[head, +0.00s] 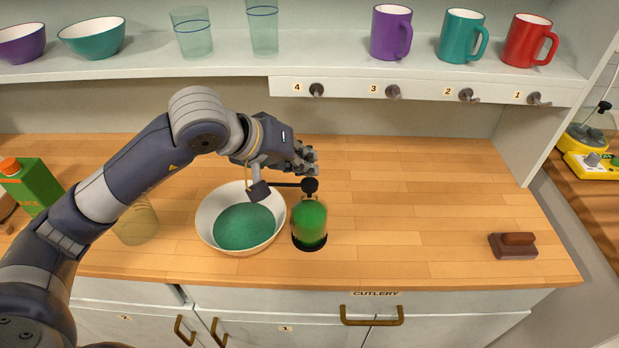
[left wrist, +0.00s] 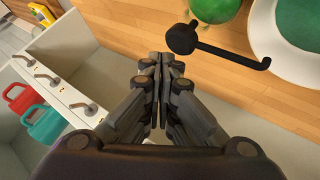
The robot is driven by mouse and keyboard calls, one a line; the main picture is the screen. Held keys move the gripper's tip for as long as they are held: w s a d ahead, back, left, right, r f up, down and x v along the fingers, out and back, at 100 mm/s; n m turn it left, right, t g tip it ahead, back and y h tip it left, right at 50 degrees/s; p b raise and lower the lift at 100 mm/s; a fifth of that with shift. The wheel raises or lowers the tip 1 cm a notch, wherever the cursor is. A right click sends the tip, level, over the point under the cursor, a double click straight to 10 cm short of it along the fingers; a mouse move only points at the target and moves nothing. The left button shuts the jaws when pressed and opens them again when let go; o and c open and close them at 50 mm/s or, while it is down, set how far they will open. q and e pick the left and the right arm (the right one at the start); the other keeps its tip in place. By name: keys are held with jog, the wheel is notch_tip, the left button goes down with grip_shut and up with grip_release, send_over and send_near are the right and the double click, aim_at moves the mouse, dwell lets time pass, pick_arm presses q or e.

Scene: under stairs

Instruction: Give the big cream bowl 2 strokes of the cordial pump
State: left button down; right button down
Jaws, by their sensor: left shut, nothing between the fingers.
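The big cream bowl (head: 205,224) stands on the wooden counter, with green inside it. The cordial pump (head: 309,222) is a green bottle just right of the bowl, with a black head and a black spout that reaches left over the bowl. My left gripper (head: 308,165) is shut and empty, just above the pump head in the head view. In the left wrist view, the shut fingers (left wrist: 162,62) are beside the black pump head (left wrist: 182,38), and the bowl (left wrist: 262,40) is at the top right. I cannot tell whether the fingers touch the head. My right gripper is not in view.
A clear glass (head: 135,222) stands left of the bowl, and a green carton (head: 32,185) is further left. A brown brush-like block (head: 513,245) lies at the right. A shelf (head: 180,68) with mugs, bowls and glasses, plus hooks below, overhangs the back. The counter's middle right is clear.

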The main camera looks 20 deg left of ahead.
aim_at(306, 180)
pick_arm(q)
jog(key=shift+r+p, duration=1.25)
jog(key=shift+r, duration=1.25)
